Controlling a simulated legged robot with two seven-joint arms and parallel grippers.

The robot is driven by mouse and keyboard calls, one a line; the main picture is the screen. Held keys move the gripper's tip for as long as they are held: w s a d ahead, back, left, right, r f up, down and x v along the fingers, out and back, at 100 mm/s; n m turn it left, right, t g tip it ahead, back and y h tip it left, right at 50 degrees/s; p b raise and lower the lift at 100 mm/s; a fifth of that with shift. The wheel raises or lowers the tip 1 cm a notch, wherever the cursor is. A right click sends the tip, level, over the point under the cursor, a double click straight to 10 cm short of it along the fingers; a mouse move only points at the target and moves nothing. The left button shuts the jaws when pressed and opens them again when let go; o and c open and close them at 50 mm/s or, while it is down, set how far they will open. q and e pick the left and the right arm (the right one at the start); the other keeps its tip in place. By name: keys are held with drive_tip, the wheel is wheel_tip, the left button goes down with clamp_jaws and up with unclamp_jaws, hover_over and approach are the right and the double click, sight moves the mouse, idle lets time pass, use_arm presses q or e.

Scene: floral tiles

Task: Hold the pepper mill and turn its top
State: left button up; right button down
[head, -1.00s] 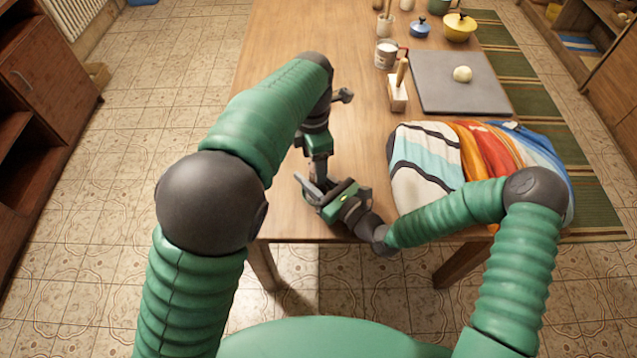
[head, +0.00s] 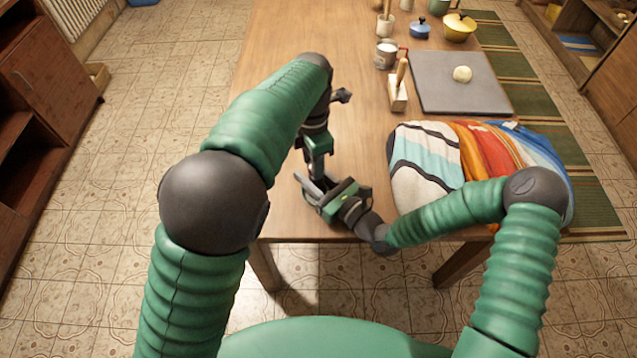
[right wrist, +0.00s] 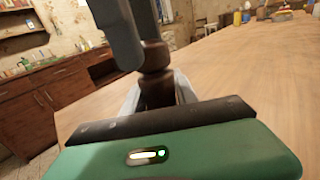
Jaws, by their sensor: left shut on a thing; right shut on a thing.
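The dark brown pepper mill (right wrist: 157,88) shows in the right wrist view, upright between the grey fingers of my right gripper (right wrist: 160,95), which is shut on its body. My left gripper (right wrist: 138,35) comes down from above and is shut on the mill's top. In the head view my left gripper (head: 317,172) points down over the table's near left corner, and my right gripper (head: 318,192) reaches in from the right just below it. The mill is almost wholly hidden there by the grippers.
The wooden table (head: 290,90) is clear at left. A striped cloth (head: 425,165) lies to the right of the grippers. Farther back are a grey board (head: 450,95) with a pale ball (head: 462,74), a wooden-handled block (head: 398,92), a can (head: 386,55) and pots.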

use_arm(q)
drive_tip(key=m, duration=0.2)
drive_tip(key=d+m, duration=0.1)
drive_tip(key=f+m, duration=0.1)
drive_tip(key=m, duration=0.1)
drive_tip(key=shift+s+d+f+m, duration=0.1)
drive_tip(key=shift+s+d+m, duration=0.2)
drive_tip(key=shift+s+d, duration=0.05)
drive_tip(key=m, duration=0.4)
drive_tip(key=o, duration=1.1)
drive_tip(key=shift+a+r, duration=0.15)
drive_tip(key=shift+r, duration=0.05)
drive_tip(key=shift+o, duration=0.2)
drive_tip(key=shift+w, duration=0.1)
